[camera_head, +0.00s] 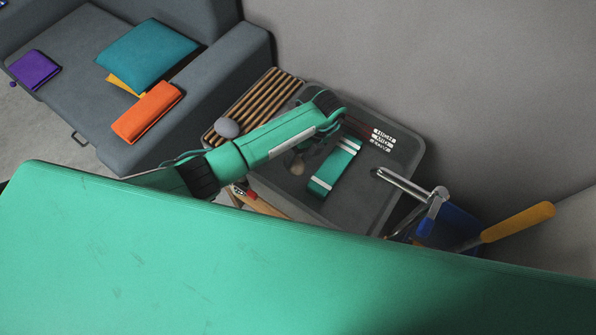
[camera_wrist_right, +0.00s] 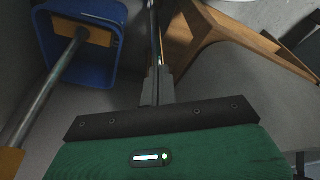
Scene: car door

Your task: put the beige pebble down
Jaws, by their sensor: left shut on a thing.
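The beige pebble (camera_head: 297,167) is small and partly hidden, at the dark fingers of my left gripper (camera_head: 304,160). My left gripper is shut on it, over the dark grey top of a small table (camera_head: 374,207). I cannot tell whether the pebble touches the top. My green left arm crosses above and hides part of the table.
A grey ball (camera_head: 227,127) sits by a slatted wooden piece (camera_head: 252,103) on the left. A blue bin (camera_head: 450,228) with long-handled tools stands right of the table; it also shows in the right wrist view (camera_wrist_right: 72,68). A grey sofa (camera_head: 75,85) with cushions is behind left.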

